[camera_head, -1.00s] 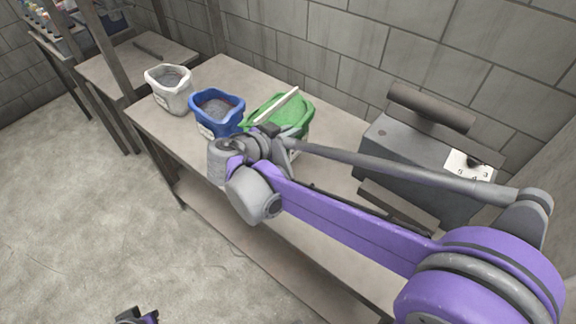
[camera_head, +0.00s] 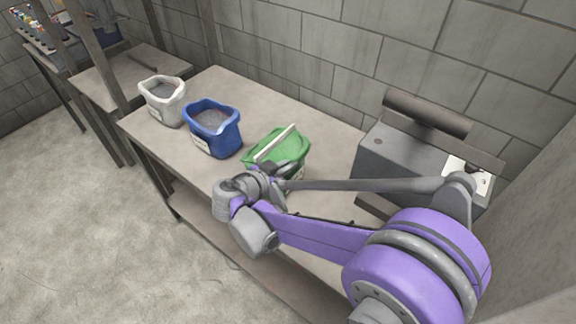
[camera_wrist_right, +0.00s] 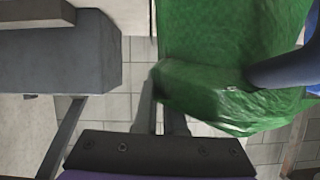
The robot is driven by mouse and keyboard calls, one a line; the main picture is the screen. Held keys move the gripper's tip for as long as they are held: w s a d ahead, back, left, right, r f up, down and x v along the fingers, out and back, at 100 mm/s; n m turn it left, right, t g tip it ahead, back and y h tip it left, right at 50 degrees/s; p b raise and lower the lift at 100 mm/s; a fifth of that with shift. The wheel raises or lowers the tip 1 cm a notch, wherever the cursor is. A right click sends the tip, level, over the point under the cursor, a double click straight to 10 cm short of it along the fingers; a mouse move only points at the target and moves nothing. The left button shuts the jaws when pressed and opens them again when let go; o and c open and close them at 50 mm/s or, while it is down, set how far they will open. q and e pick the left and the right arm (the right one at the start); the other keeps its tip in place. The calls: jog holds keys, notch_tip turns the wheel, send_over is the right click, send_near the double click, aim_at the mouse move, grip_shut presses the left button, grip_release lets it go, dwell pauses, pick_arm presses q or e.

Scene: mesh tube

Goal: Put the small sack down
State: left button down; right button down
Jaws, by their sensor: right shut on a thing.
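The green sack (camera_head: 285,147) is an open, bag-like container with a pale bar across its top. It is the right-most of three sacks along the table. My right gripper (camera_head: 284,171) is shut on its near side in the head view. My wrist and forearm hide its lower part, so I cannot tell whether its base touches the table (camera_head: 240,85). In the right wrist view the green cloth (camera_wrist_right: 215,95) fills the upper right, close to the gripper. My left gripper is out of view.
A blue sack (camera_head: 212,138) and a white sack (camera_head: 160,112) stand left of the green one. A grey metal box (camera_head: 395,155) with a roller stands to the right on the table, against the wall. Bare tabletop shows behind the sacks.

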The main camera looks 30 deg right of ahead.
jog(key=c, duration=1.5)
grip_release()
jog(key=shift+f, duration=0.15)
jog(key=o, duration=0.5)
jog(key=v, duration=1.2)
jog(key=s+f+n+y, duration=0.5)
jog(key=s+n+y, duration=0.1)
jog(key=s+n, duration=0.1)
jog(key=s+f+n+y, duration=0.5)
jog(key=s+n+y, duration=0.1)
jog(key=s+n, duration=0.1)
jog(key=shift+s+d+f, duration=0.2)
jog(key=shift+s+f, duration=0.15)
jog(key=shift+s, duration=0.5)
